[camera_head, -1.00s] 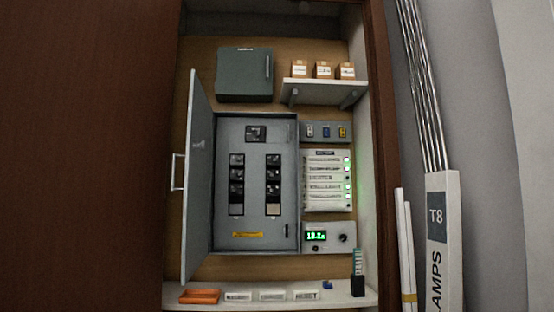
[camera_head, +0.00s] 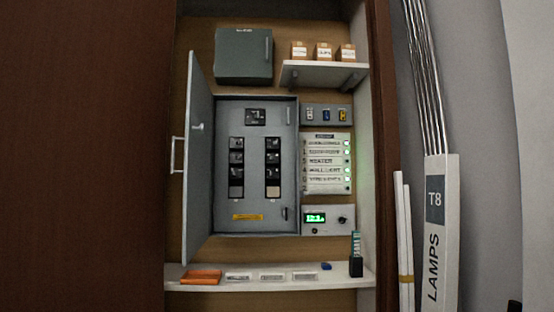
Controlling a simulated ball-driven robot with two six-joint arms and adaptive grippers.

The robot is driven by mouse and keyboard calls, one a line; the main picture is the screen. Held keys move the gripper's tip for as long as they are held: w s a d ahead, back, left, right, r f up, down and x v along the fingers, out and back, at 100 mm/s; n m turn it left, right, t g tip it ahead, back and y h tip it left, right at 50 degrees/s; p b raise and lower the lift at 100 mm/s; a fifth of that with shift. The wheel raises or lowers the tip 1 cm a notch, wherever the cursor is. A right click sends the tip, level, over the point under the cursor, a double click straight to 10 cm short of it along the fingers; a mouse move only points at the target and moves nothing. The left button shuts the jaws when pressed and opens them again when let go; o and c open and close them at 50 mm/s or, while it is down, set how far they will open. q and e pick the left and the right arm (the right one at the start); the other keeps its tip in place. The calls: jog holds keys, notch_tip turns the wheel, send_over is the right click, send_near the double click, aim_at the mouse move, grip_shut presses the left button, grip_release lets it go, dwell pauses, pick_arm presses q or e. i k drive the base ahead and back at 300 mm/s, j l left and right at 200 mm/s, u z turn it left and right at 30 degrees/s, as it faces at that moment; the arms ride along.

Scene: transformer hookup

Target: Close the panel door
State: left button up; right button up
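The grey breaker panel (camera_head: 256,222) is mounted on the wooden back wall of the closet. Its panel door (camera_head: 199,160) is hinged on the panel's left side and stands wide open, swung out and seen nearly edge-on. A pale handle (camera_head: 177,155) sticks out to the left from the door's outer side, and a small latch shows on its inner face. Black breakers fill two columns inside the panel, with a yellow label below them. Neither of my grippers shows in the head view.
Below, a white shelf (camera_head: 340,276) holds an orange tray (camera_head: 201,277), white blocks and a dark holder (camera_head: 356,262). An upper shelf (camera_head: 324,74) holds small boxes. A brown wooden wall (camera_head: 80,150) stands left of the opening. A T8 lamp box (camera_head: 436,240) with long tubes stands at right.

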aim_at(196, 137)
jog(key=i+l+u, duration=0.15)
jog(key=i, duration=0.35)
jog(key=i+l+u, duration=0.1)
jog(key=i, duration=0.35)
jog(key=i+l+u, duration=0.15)
jog(key=i+l, duration=0.2)
jog(key=i+l+u, duration=0.1)
jog(key=i+l, duration=0.2)
jog(key=i, duration=0.25)
